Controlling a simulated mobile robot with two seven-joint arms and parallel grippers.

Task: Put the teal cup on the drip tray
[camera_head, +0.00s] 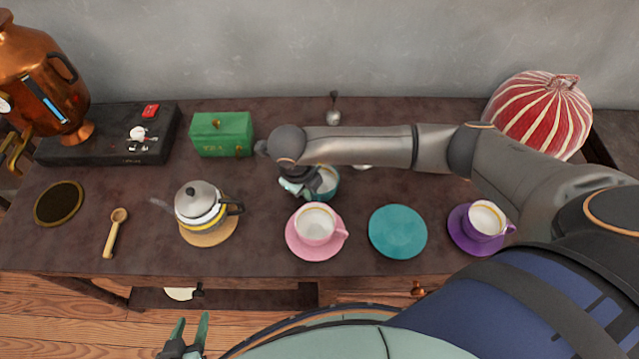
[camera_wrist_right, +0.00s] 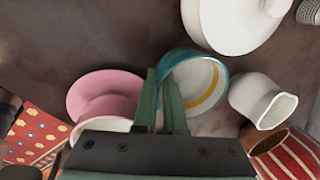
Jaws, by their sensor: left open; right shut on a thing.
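The teal cup (camera_head: 327,182), white inside with a gold band, is at the middle of the table behind the pink cup. My right gripper (camera_head: 303,190) is shut on its left side. In the right wrist view, the fingers (camera_wrist_right: 160,78) meet at the near edge of the teal cup (camera_wrist_right: 207,82); whether they hold wall or handle is hidden. I cannot tell whether its base touches the table. The drip tray (camera_head: 59,204), seemingly the dark round disc with a gold rim, lies at the far left below the copper urn. My left gripper (camera_head: 188,338) is open and empty in front of the table.
Between cup and disc stand a kettle (camera_head: 201,208) on a wooden mat, a green box (camera_head: 221,134) and a wooden scoop (camera_head: 115,232). A pink cup (camera_head: 315,223), bare teal saucer (camera_head: 397,232) and purple cup (camera_head: 486,220) line the front. A copper urn (camera_head: 42,75) stands back left.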

